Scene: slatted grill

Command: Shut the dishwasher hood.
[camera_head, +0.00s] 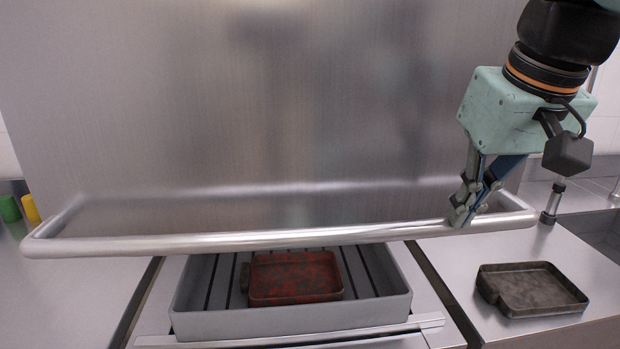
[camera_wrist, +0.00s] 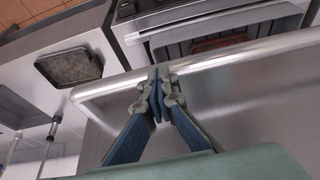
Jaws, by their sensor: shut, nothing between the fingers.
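The dishwasher hood (camera_head: 240,110) is a large brushed steel panel, raised above the rack so that there is an open gap under it. A long steel bar handle (camera_head: 270,240) runs along its lower front. My gripper (camera_head: 460,218) is shut and empty, with its fingertips at the right part of the handle. In the wrist view the closed fingertips (camera_wrist: 157,75) overlap the handle (camera_wrist: 215,62); I cannot tell whether they touch it. Below the hood, a grey slatted rack (camera_head: 290,320) holds a reddish-brown tray (camera_head: 295,280).
A dark, dirty tray (camera_head: 532,288) lies on the right steel counter (camera_head: 500,245), beside a sink (camera_head: 600,230). A short metal post (camera_head: 551,205) stands near the handle's right end. Green (camera_head: 8,209) and yellow (camera_head: 31,209) items stand at far left.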

